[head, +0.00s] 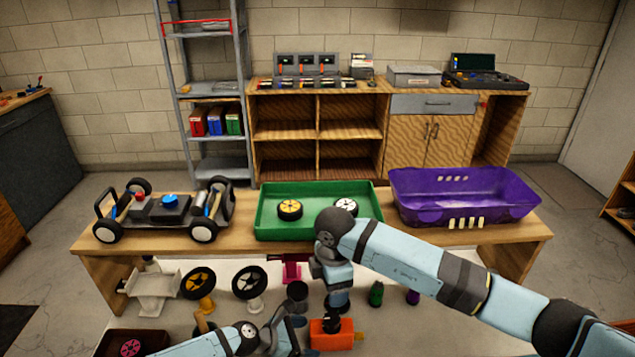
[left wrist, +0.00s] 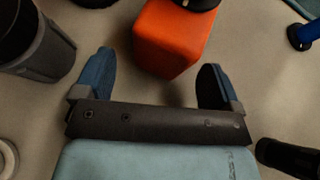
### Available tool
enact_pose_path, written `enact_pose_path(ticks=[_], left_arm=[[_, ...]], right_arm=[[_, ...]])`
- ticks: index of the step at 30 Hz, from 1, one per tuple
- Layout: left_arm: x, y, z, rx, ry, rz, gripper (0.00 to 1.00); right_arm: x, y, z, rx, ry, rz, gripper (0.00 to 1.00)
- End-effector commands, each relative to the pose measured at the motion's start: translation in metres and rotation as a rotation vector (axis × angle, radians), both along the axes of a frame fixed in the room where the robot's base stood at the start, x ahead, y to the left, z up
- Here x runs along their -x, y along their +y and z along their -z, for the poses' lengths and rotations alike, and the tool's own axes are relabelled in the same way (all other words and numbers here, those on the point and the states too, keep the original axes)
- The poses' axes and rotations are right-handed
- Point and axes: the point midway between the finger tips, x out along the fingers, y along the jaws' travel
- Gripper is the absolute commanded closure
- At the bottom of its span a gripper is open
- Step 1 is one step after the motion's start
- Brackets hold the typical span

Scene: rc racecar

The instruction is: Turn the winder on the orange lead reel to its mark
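The orange lead reel (head: 325,340) is a block on the white lower surface, with a dark round part (head: 332,322) on top and a small yellow-orange piece at its right. My left gripper (head: 296,326) is open and empty, just left of the reel. In the left wrist view, the orange reel (left wrist: 175,38) stands ahead of the spread blue fingers (left wrist: 158,72), not between them. Only the edge of its dark top part shows there, and no mark can be made out. My right gripper (head: 337,303) points down above the reel; its fingers are not clear.
A dark grey cup (head: 298,291) stands close behind my left gripper and at left in the wrist view. A pink stand (head: 291,270), green and purple pieces, and wheels on stands are nearby. The bench (head: 410,238) behind holds a car chassis, green tray and purple bin.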

Motion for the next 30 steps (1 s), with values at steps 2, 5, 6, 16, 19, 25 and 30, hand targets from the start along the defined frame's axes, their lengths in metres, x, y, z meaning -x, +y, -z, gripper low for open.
enact_pose_path(ticks=[2, 5, 6, 16, 19, 25, 30], left_arm=[[0.000, 0.000, 0.000, 0.000, 0.000, 0.000, 0.11], [0.000, 0.000, 0.000, 0.000, 0.000, 0.000, 0.11], [0.000, 0.000, 0.000, 0.000, 0.000, 0.000, 0.11], [0.011, 0.037, -0.019, -0.001, 0.000, -0.001, 0.11], [0.017, 0.056, -0.030, -0.002, 0.000, -0.001, 0.11], [0.027, 0.086, -0.048, -0.001, 0.000, -0.001, 0.11], [0.031, 0.099, -0.056, 0.000, 0.000, 0.000, 0.11]], right_arm=[[0.000, 0.000, 0.000, 0.000, 0.000, 0.000, 0.31], [0.000, 0.000, 0.000, 0.000, 0.000, 0.000, 0.31], [0.000, 0.000, 0.000, 0.000, 0.000, 0.000, 0.31], [0.000, 0.000, 0.000, 0.000, 0.000, 0.000, 0.31], [0.000, 0.000, 0.000, 0.000, 0.000, 0.000, 0.31], [0.000, 0.000, 0.000, 0.000, 0.000, 0.000, 0.31], [0.000, 0.000, 0.000, 0.000, 0.000, 0.000, 0.31]])
